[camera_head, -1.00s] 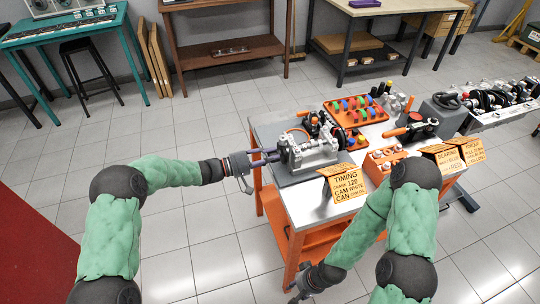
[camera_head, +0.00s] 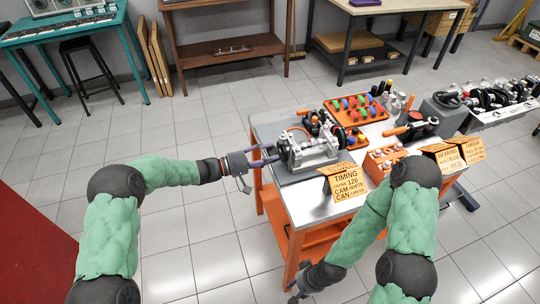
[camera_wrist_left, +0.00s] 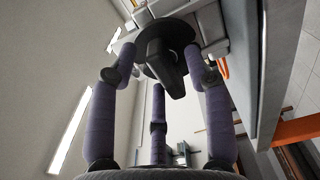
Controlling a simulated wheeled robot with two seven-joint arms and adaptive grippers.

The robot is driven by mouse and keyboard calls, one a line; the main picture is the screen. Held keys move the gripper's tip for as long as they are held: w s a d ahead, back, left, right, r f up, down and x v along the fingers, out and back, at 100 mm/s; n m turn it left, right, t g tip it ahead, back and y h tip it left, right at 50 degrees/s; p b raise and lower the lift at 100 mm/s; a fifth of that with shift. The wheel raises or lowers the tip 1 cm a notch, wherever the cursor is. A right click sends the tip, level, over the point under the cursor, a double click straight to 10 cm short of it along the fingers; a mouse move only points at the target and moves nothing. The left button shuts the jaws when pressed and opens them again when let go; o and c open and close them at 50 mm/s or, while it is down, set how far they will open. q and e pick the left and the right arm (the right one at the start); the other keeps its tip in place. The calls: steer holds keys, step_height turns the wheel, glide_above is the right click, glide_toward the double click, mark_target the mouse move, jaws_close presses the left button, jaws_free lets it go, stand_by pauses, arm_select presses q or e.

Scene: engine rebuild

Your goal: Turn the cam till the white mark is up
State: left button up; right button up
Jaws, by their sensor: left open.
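The engine rig (camera_head: 313,146), a silver block with dark parts, stands on a grey plate on the cart. My left gripper (camera_head: 268,155) is at the rig's left side, with its purple fingers spread. In the left wrist view, a black disc with a raised black bar (camera_wrist_left: 163,62) lies ahead, between the open fingertips (camera_wrist_left: 157,62). I cannot tell whether any finger touches it. No white mark can be made out. The orange timing card (camera_head: 346,184) reads crank 120 and cam white. My right gripper (camera_head: 299,292) hangs low beside the cart, its jaws unclear.
The cart top (camera_head: 312,207) also bears an orange tray (camera_head: 358,109) of coloured parts, an orange block with holes (camera_head: 383,161) and more cards (camera_head: 447,160). Another engine (camera_head: 497,98) stands at the right. Floor left of the cart is clear.

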arm_select(q)
steer(key=v, duration=1.1)
steer(key=shift+a, duration=0.2)
